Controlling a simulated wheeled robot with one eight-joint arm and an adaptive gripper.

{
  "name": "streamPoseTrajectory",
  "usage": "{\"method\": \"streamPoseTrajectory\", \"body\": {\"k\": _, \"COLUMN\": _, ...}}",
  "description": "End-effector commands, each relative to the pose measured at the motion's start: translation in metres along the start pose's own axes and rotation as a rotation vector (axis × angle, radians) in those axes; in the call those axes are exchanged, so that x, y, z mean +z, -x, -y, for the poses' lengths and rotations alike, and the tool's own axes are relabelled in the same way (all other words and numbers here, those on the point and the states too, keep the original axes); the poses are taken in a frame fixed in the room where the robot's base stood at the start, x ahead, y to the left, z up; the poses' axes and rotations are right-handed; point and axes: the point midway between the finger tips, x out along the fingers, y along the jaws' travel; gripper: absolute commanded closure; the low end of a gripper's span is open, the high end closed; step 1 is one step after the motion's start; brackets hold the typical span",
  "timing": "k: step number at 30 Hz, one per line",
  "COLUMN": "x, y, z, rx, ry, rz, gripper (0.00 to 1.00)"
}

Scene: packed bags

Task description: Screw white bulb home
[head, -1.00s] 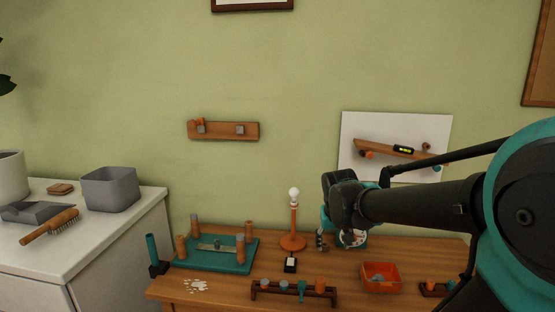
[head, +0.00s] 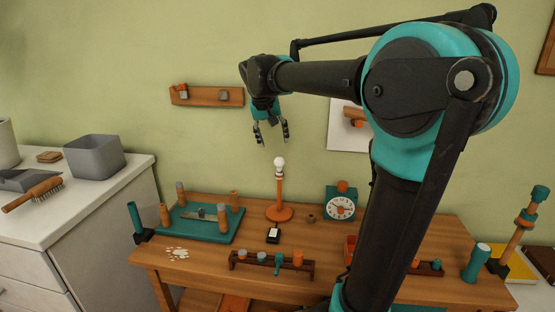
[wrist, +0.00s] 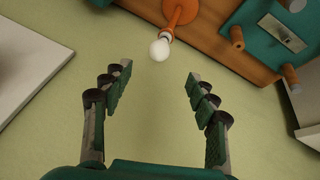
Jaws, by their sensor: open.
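The white bulb (head: 279,162) sits upright on top of the orange lamp stand (head: 279,195), which stands on the wooden table. In the wrist view the bulb (wrist: 160,49) is beyond the fingertips, between the two fingers in the picture, with the orange stand (wrist: 181,12) behind it. My gripper (head: 274,142) is open and empty, pointing down above the bulb and apart from it. In the wrist view my gripper (wrist: 154,83) has its fingers wide apart. How deep the bulb is seated in its socket cannot be told.
A teal board with pegs (head: 200,222) is left of the lamp. A small black switch box (head: 273,234) and a wooden rack (head: 270,265) lie in front. A teal dial clock (head: 341,205) stands to the right. A wall shelf (head: 207,96) hangs behind.

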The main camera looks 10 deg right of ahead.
Motion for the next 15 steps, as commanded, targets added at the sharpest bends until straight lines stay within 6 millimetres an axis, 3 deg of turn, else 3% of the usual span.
{"method": "streamPoseTrajectory", "body": {"k": 15, "x": 0.0, "y": -0.094, "z": 0.0, "rx": 0.001, "ry": -0.001, "rz": 0.0, "gripper": 0.41}}
